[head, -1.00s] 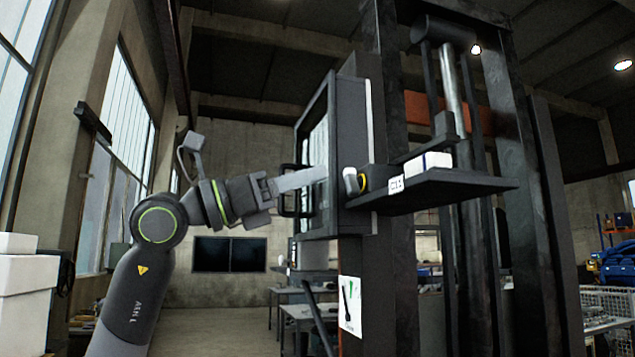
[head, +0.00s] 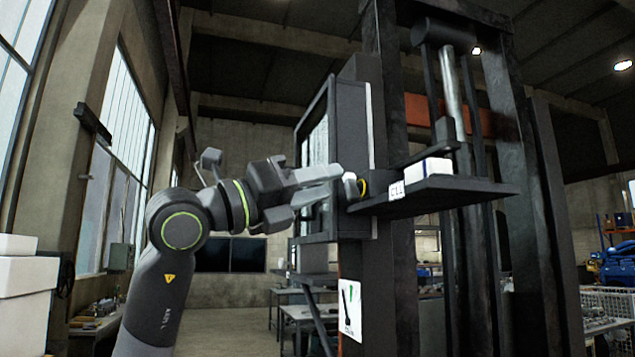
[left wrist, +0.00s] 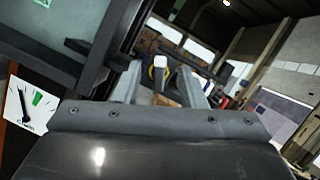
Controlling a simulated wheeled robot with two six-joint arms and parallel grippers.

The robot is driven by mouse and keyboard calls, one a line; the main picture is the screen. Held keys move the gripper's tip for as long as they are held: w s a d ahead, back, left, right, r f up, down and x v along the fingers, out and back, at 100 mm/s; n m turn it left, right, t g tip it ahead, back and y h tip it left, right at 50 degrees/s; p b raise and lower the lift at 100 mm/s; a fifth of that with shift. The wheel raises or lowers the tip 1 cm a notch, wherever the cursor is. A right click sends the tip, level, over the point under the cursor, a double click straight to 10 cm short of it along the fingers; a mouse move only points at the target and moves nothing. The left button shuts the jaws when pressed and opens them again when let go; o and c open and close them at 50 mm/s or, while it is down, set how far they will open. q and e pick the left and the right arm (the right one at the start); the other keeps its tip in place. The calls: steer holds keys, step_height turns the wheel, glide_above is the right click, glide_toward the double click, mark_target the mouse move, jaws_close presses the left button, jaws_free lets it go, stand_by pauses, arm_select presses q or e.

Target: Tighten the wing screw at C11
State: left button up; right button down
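The wing screw (head: 350,186) has a pale grey wing and a yellow-ringed base (head: 363,187). It sticks out from the left end of a dark shelf, beside the label C11 (head: 397,191). My left gripper (head: 334,184) is open, with its fingertips close to the screw's left side. In the left wrist view the screw (left wrist: 160,64) shows upright between the two spread fingers, with yellow behind it. I cannot tell whether a finger touches it. My right gripper is in neither view.
A dark framed panel with a handle (head: 298,192) stands just behind my left gripper. A white box (head: 428,171) lies on the shelf (head: 460,187). A gauge card (head: 350,309) with a green mark hangs below. Open floor and tables lie further back.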

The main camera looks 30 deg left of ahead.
mark_target(346, 185)
arm_select(q)
steer(key=shift+s, duration=0.1)
steer(key=shift+d, duration=0.1)
stand_by(0.5)
steer(key=shift+w+d+p, duration=0.4)
steer(key=shift+w+d, duration=0.2)
steer(key=shift+w, duration=0.2)
steer(key=shift+w+d+p, duration=0.4)
steer(key=shift+w+d, duration=0.2)
steer(key=shift+w, duration=0.2)
jaws_close()
steer(key=shift+m+g+h+p, duration=0.4)
steer(key=shift+m+h, duration=0.35)
steer(key=shift+m, duration=1)
steer(key=shift+m+g+h+p, duration=0.2)
steer(key=shift+m+g+h, duration=0.45)
steer(key=shift+m, duration=1.1)
